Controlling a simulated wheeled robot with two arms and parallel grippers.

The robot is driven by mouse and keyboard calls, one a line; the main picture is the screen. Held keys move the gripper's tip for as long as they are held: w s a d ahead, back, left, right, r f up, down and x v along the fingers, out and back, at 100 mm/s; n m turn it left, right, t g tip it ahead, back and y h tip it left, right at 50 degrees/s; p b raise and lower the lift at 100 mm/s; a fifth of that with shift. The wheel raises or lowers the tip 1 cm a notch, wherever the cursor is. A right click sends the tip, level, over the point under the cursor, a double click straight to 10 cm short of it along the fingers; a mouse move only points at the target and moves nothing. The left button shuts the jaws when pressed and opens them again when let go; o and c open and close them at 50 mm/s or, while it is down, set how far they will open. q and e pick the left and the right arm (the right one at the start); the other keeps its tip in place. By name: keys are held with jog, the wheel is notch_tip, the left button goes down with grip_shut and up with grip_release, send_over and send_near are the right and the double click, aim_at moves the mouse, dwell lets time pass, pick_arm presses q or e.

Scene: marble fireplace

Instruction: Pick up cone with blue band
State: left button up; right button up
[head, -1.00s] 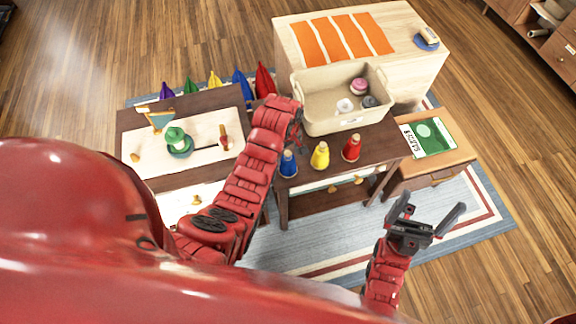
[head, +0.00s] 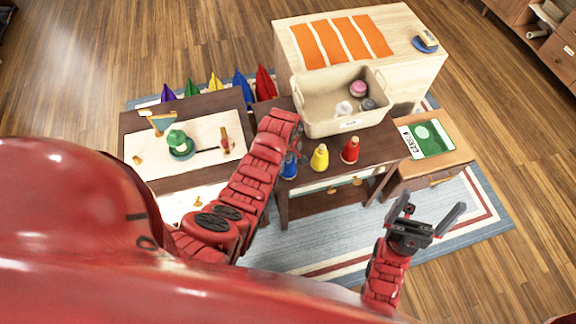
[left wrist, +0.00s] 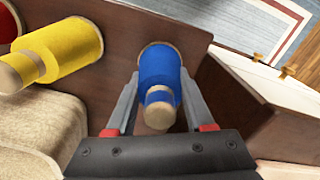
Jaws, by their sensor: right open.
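The blue cone (head: 289,166) with a tan top stands on the dark brown table (head: 330,178), left of a yellow cone (head: 320,158) and a red cone (head: 350,150). In the left wrist view, the blue cone (left wrist: 160,70) is between the two fingers of my left gripper (left wrist: 159,76). The fingers are apart, one on each side of it; I cannot tell whether either touches it. In the head view my left wrist covers the fingers and part of the table. My right gripper (head: 432,206) is open and empty, over the rug at the right.
A beige bin (head: 312,119) with small items stands behind the cones. A table with a pale tray (head: 205,145) and a green lamp-like object (head: 178,143) is at the left. A green-and-white card (head: 428,138) lies on a low table at the right.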

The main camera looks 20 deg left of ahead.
pick_arm(q)
grip_shut()
jog(key=shift+r, duration=0.1)
